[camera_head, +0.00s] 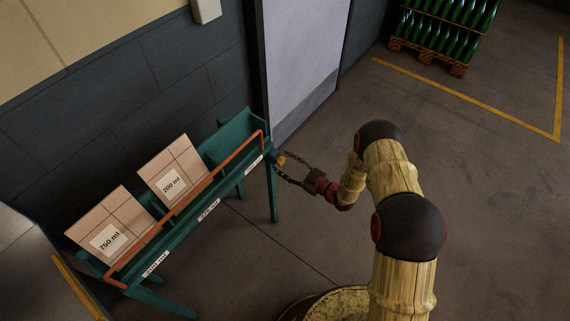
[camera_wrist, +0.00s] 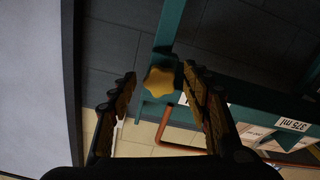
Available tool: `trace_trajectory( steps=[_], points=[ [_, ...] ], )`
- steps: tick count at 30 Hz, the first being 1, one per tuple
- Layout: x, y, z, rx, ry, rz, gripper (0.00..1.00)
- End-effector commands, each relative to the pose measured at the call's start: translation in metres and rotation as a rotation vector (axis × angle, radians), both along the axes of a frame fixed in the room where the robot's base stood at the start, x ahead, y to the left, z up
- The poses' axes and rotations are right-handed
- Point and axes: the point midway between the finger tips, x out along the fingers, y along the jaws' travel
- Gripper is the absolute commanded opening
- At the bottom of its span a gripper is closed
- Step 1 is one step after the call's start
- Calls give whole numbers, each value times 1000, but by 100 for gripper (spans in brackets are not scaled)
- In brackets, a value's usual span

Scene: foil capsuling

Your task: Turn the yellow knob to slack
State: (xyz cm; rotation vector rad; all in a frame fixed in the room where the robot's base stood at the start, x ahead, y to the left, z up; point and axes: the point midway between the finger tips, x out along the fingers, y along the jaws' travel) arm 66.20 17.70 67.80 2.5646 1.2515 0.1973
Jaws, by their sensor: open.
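The yellow knob (camera_wrist: 159,81) is star-shaped and sits on the green leg of the rack in the wrist view. It also shows as a small yellow spot at the rack's right end in the head view (camera_head: 281,160). My gripper (camera_wrist: 157,76) is open, with one finger on each side of the knob. The right finger appears close to the knob and a gap shows at the left finger; I cannot tell whether either touches it. In the head view my gripper (camera_head: 283,167) reaches the rack's right end from the right.
The green rack (camera_head: 229,139) has an orange rail (camera_head: 202,184) along its front. It holds a 750 ml carton (camera_head: 107,222) and a 200 ml carton (camera_head: 174,168); its right bay looks empty. A pale door (camera_head: 302,60) stands behind. Bottles (camera_head: 445,22) are stacked at the back right.

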Motion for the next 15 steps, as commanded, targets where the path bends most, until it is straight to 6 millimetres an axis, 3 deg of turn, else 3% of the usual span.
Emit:
trace_trajectory(
  steps=[15],
  points=[
    [0,0,0,-1,-1,0,23]
  ],
)
